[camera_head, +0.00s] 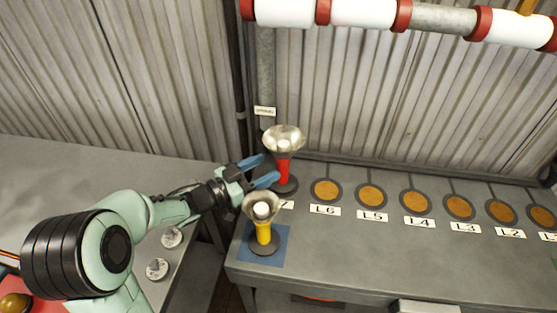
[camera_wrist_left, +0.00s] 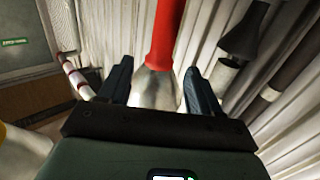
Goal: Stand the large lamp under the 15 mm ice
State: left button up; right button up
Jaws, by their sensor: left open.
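A lamp with a red stem and a wide silver reflector (camera_head: 284,138) stands upright at the back left of the grey bench, near the partly hidden label ending in 7. It looks like the larger lamp. A yellow-stemmed lamp (camera_head: 263,232) stands on a blue square in front of it. My left gripper (camera_head: 268,170) is open, its blue fingers beside the red stem. In the left wrist view, the red lamp (camera_wrist_left: 166,35) shows between the open fingers (camera_wrist_left: 157,88); contact cannot be told. White ice-like sleeves (camera_head: 362,11) with red collars are on the overhead pipe. No thickness marking is readable. My right gripper is out of view.
Several round copper-coloured pads (camera_head: 326,190) with L labels run right along the grey bench (camera_head: 400,265). A corrugated wall (camera_head: 370,105) stands behind.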

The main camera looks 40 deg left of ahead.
pick_arm(q)
jog(key=shift+v, duration=2.65)
jog(key=shift+r, duration=0.2)
